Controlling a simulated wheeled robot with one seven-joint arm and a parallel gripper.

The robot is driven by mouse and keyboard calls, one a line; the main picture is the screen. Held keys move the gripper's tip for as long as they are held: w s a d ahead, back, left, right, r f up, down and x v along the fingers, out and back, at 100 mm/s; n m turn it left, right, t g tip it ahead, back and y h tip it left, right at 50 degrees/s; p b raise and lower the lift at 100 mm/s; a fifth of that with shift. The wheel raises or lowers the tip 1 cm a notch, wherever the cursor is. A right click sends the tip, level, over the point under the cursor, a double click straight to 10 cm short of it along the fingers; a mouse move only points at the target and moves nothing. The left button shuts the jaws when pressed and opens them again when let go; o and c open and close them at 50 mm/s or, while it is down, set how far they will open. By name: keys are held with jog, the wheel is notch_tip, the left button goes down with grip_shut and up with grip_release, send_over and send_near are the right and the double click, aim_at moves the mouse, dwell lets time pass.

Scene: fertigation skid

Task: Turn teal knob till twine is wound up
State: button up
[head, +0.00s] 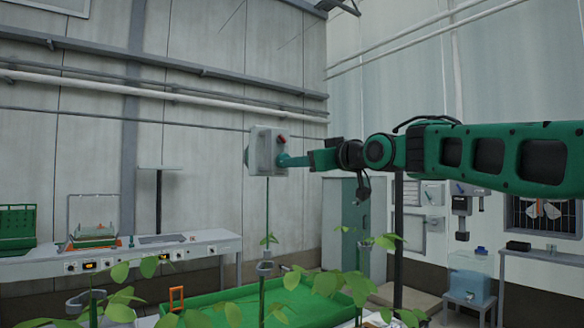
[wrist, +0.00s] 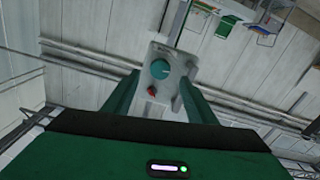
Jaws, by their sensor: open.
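A pale grey box (head: 262,152) hangs high in front of the wall in the head view. It shows in the wrist view (wrist: 172,63) with a round teal knob (wrist: 160,69) and a smaller red knob (wrist: 152,91) on its face. The teal knob also shows in the head view (head: 284,160), right at my gripper's tip. A thin line of twine (head: 267,208) runs from the box down to a plant. My gripper (wrist: 159,84) is open, with one finger on each side of the teal knob in the picture. I cannot tell whether they touch it.
Leafy plants (head: 275,300) stand below the box, with a green tray (head: 215,298) behind them. A white bench (head: 205,246) with instruments lines the left wall. A water tank (head: 470,274) stands at the right. The air around the box looks clear.

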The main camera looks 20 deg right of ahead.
jog(key=v, duration=0.4)
jog(key=shift+d, duration=0.1)
dwell(0.3)
jog(key=s+d+f+m+g+h, duration=0.2)
jog(key=s+d+f+g, duration=0.15)
jog(key=f, duration=0.65)
jog(key=s+d+f+m+g+h, duration=0.2)
jog(key=s+d+f, duration=0.25)
jog(key=f, duration=0.45)
jog(key=s+d+f+m+g+h, duration=0.2)
jog(key=s+d+f, duration=0.15)
jog(key=f, duration=0.65)
jog(key=s+d+f+m+g, duration=0.1)
jog(key=s+f+m+g, duration=0.2)
jog(key=s+f, duration=0.7)
jog(key=s+d+f+m+g, duration=0.1)
jog(key=s+f+m+g, duration=0.2)
jog(key=s, duration=1.4)
notch_tip(320, 180, down, 8)
jog(key=g, duration=0.3)
jog(key=shift+s+g+y, duration=0.3)
jog(key=shift+s+g, duration=0.05)
jog(key=shift+r, duration=0.1)
jog(key=c, duration=0.5)
jog(key=shift+s+d, duration=0.1)
jog(key=shift+c, duration=0.2)
